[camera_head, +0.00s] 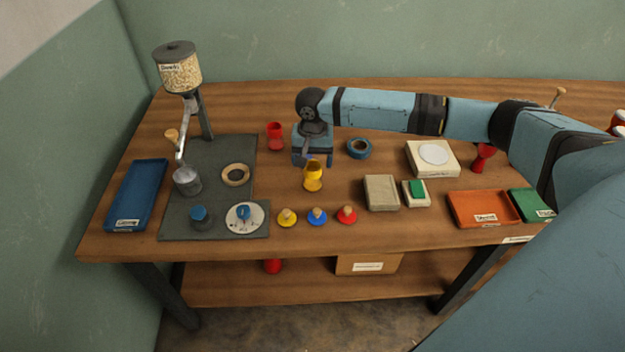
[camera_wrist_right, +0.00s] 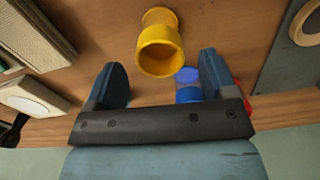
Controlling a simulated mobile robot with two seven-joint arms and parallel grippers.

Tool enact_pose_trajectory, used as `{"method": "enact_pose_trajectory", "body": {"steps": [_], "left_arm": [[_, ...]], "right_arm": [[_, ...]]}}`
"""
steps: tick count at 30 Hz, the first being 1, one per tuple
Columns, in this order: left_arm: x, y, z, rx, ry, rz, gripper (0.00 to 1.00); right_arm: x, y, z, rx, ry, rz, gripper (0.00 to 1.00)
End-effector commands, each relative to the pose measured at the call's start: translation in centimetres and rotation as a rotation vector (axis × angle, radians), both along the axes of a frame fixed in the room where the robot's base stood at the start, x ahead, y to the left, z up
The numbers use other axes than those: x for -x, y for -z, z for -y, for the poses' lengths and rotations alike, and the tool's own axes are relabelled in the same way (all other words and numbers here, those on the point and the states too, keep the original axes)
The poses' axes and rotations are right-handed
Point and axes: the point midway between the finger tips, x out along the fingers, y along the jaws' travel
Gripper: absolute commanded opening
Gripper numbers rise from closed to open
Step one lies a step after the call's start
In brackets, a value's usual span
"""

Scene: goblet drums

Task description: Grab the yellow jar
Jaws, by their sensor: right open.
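The yellow jar (camera_head: 313,176), goblet-shaped with a narrow waist, stands upright near the middle of the wooden table. It also shows in the right wrist view (camera_wrist_right: 160,48), in front of the fingers and near the gap between them. My right gripper (camera_head: 311,157) is just behind the jar in the head view, pointing down, open and empty. In the right wrist view, its blue fingers (camera_wrist_right: 162,66) are spread apart, and the jar appears clear of both. My left gripper is not in view.
A blue object (camera_wrist_right: 187,84) shows by the right-hand finger. A red jar (camera_head: 275,137) stands left of the gripper, blue tape (camera_head: 359,148) lies right. Yellow, blue and red knobbed pieces (camera_head: 317,216) are in front. A grey box (camera_head: 381,193) is right of the jar.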

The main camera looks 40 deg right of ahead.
Motion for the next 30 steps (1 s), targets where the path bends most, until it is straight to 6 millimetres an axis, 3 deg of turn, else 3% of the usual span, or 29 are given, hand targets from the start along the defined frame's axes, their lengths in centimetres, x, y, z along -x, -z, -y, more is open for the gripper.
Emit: {"method": "enact_pose_trajectory", "body": {"steps": [5,13,22,30], "left_arm": [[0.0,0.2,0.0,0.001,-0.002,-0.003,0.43],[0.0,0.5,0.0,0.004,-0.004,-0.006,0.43],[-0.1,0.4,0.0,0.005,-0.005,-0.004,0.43],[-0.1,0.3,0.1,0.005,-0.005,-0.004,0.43]], "right_arm": [[0.0,1.3,0.0,0.001,-0.002,-0.001,0.78],[0.1,5.1,0.0,0.001,-0.002,-0.001,0.78],[0.1,5.7,0.0,0.000,-0.003,0.001,0.78],[0.1,5.7,0.0,0.001,-0.002,0.001,0.23]]}}
